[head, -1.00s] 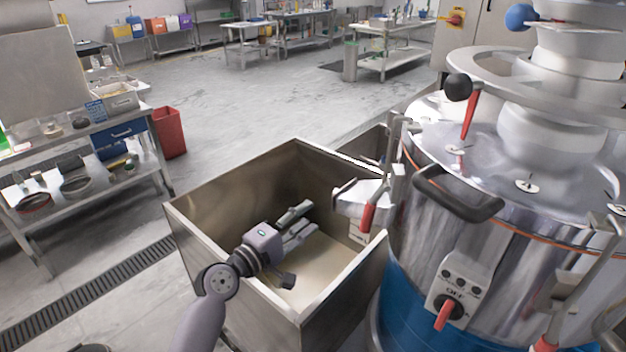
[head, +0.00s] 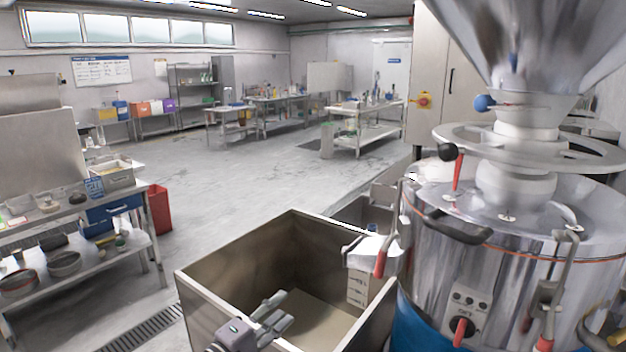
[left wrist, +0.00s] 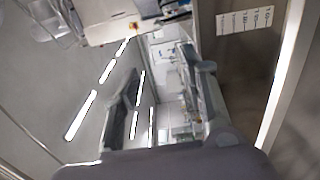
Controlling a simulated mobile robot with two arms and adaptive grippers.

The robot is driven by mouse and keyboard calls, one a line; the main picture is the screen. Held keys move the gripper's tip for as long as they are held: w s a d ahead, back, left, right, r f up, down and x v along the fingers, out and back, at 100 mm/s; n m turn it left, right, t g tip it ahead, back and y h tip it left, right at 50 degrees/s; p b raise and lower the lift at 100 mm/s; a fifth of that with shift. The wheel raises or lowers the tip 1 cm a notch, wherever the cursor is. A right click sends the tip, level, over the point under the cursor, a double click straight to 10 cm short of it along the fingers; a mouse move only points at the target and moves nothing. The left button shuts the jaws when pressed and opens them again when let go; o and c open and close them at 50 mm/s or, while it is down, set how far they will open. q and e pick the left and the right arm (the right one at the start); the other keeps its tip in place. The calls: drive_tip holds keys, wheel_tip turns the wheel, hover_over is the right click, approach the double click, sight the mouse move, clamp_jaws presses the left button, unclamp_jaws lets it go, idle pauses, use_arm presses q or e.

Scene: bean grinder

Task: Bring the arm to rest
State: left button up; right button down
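My left gripper (head: 280,310) is at the bottom of the head view, over the near left side of an open steel bin (head: 225,318). Its grey fingers point up and to the right. In the left wrist view the two fingers (left wrist: 165,95) stand apart with nothing between them, so it is open and empty. Most of the left arm is below the head view's edge. My right gripper is in neither view.
The large steel grinder (head: 430,265), with red-handled levers and a hopper above, stands close at right. A shelved worktable (head: 150,215) and red bin (head: 160,208) stand at left. The floor (head: 230,175) between is clear.

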use_arm(q)
drive_tip(key=s+a+f+m+g+y, duration=0.1)
drive_tip(key=s+a+f+g+y, duration=0.1)
drive_tip(key=f, duration=1)
drive_tip(key=s+a+f+g+y, duration=0.1)
drive_tip(key=a+f+y, duration=0.15)
drive_tip(key=f, duration=0.95)
drive_tip(key=s+a+f+m+g+y, duration=0.1)
drive_tip(key=s+a+f+m+g, duration=0.1)
drive_tip(key=s+f, duration=0.45)
drive_tip(key=s+a+f+m+g+y, duration=0.1)
drive_tip(key=s+f+y, duration=0.15)
drive_tip(key=f, duration=0.75)
drive_tip(key=s+a+f+m+g+y, duration=0.1)
drive_tip(key=s+a+f+m+g, duration=0.1)
drive_tip(key=s+f, duration=0.7)
drive_tip(key=s+a+f+m+g, duration=0.25)
drive_tip(key=s+f, duration=0.35)
drive_tip(key=s, duration=0.6)
drive_tip(key=s+a+f+m+g, duration=0.1)
drive_tip(key=s+a+f+m, duration=0.1)
drive_tip(key=s, duration=0.8)
drive_tip(key=s+a+f+m+g+y, duration=0.1)
drive_tip(key=s+a+f+m+g, duration=0.1)
drive_tip(key=s, duration=0.9)
wheel_tip(320, 180, down, 2)
drive_tip(key=shift+f+m+y, duration=0.15)
drive_tip(key=shift+m+y, duration=0.15)
drive_tip(key=shift+m, duration=0.15)
